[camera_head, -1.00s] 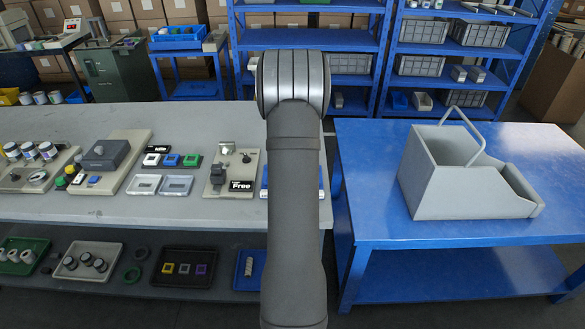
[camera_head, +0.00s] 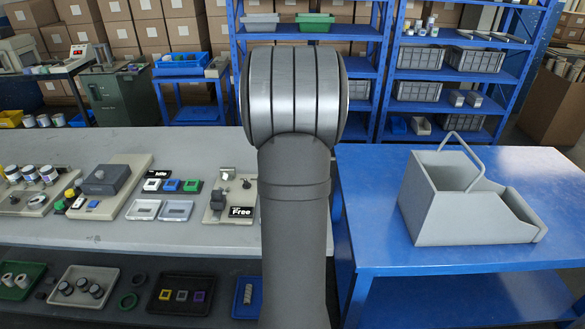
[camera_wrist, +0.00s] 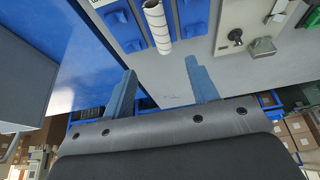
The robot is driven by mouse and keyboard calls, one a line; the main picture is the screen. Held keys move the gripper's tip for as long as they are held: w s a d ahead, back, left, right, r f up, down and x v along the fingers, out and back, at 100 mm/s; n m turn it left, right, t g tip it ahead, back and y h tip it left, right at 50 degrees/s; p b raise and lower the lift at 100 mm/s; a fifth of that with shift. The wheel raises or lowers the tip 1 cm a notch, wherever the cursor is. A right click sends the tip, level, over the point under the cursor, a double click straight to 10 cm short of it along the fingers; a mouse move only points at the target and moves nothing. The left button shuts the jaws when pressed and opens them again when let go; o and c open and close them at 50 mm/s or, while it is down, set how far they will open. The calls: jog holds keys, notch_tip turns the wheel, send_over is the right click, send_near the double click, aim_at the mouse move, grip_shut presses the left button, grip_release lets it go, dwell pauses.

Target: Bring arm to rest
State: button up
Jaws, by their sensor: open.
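My gripper (camera_wrist: 163,92) shows in the wrist view, with two blue-grey fingers spread apart and nothing between them. It hangs over the grey bench (camera_wrist: 185,88) near its edge, apart from the things there. A white roll (camera_wrist: 157,25) lies beyond the fingertips, against a blue holder (camera_wrist: 118,22). In the head view my raised arm stands in the middle, and its links hide the gripper and part of the bench.
The grey bench (camera_head: 110,225) holds a fixture with a "Free" label (camera_head: 241,211), coloured square parts and clear trays (camera_head: 175,211). At right, a grey bin with a handle (camera_head: 440,200) stands on a blue table (camera_head: 375,230). Blue shelves (camera_head: 415,75) are behind.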

jog(key=shift+v, duration=1.4)
jog(key=x, duration=1.7)
jog(key=shift+f, duration=0.25)
jog(key=shift+r, duration=0.25)
jog(key=shift+f, duration=0.1)
